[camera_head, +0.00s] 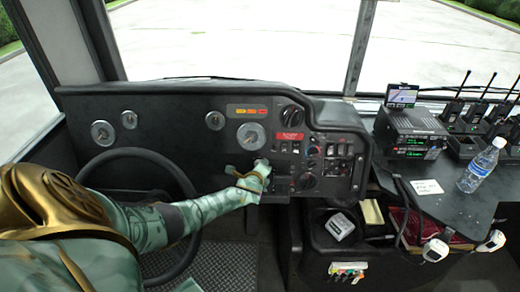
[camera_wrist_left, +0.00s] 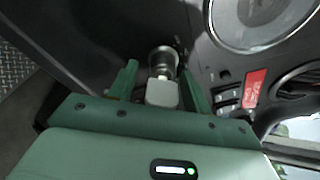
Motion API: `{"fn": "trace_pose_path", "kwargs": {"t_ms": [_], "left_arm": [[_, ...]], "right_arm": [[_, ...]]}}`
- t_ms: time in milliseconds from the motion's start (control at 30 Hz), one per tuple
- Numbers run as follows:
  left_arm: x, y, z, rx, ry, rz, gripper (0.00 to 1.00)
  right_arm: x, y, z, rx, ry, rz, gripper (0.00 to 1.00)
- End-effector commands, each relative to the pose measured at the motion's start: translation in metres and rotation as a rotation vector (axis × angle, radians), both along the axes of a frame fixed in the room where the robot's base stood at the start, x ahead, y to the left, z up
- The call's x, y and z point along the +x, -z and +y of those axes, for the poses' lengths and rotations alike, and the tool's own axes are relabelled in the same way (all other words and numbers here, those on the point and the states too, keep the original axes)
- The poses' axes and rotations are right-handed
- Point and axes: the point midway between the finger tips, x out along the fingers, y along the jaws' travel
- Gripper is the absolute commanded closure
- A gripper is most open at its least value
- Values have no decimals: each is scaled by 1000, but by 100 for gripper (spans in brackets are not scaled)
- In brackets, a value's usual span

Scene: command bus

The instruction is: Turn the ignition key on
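The ignition key (camera_wrist_left: 162,93) has a pale grey head and sits in a round metal ignition switch (camera_wrist_left: 163,60) on the dark dashboard, in the left wrist view. My left gripper (camera_wrist_left: 158,85) has its two green fingers apart, one on each side of the key head. A gap shows between the left finger and the key; the right finger is very close to it, and I cannot tell if it touches. In the head view my left gripper (camera_head: 262,167) is at the dashboard, right of the steering wheel (camera_head: 186,185), and hides the key. My right gripper is not in view.
Gauges (camera_head: 251,136), knobs and switches (camera_head: 336,149) surround the gripper on the dashboard. The steering wheel lies under my left arm. To the right, a side console (camera_head: 455,195) holds a radio (camera_head: 411,133), a water bottle (camera_head: 481,165) and several handsets.

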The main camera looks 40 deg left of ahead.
Motion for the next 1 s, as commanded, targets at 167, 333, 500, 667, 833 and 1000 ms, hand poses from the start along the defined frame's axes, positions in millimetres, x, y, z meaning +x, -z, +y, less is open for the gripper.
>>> {"fn": "trace_pose_path", "kwargs": {"t_ms": [167,333,500,667,833,1000], "left_arm": [[-3,-4,-2,-1,0,-1,51],[-26,-22,-16,-2,1,-4,51],[-62,-43,-39,-4,2,-2,51],[-94,-58,-58,-2,1,-1,51],[-117,-67,-71,-1,0,0,51],[-125,-71,-76,1,0,0,51]], "right_arm": [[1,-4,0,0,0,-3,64],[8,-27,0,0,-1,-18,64],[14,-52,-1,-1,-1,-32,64],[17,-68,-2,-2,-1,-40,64],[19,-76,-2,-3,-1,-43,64],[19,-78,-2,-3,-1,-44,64]]}}
